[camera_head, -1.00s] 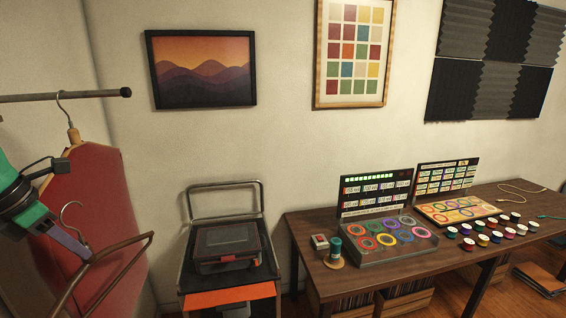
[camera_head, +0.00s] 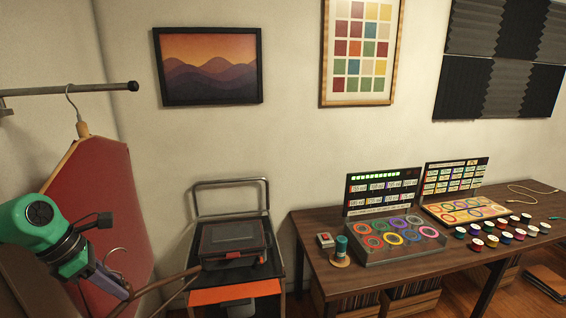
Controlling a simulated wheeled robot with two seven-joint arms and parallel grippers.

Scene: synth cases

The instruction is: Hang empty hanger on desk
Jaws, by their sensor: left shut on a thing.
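My left gripper (camera_head: 122,288) is at the lower left, shut on the empty hanger (camera_head: 168,279). The hanger is brown with a metal hook that rises just behind the gripper; part of it is hidden by the gripper and the bottom picture edge. The held hanger is in front of the cart and well left of the desk (camera_head: 308,228). The desk is dark wood and stands at the right along the wall. My right gripper is not in view.
A red garment (camera_head: 108,180) on a wooden hanger hangs from a metal rail (camera_head: 70,89) behind my left arm. A cart (camera_head: 233,187) carrying a dark case (camera_head: 233,240) stands between rail and desk. Cable displays (camera_head: 385,240) and several spools (camera_head: 490,240) cover much of the desk.

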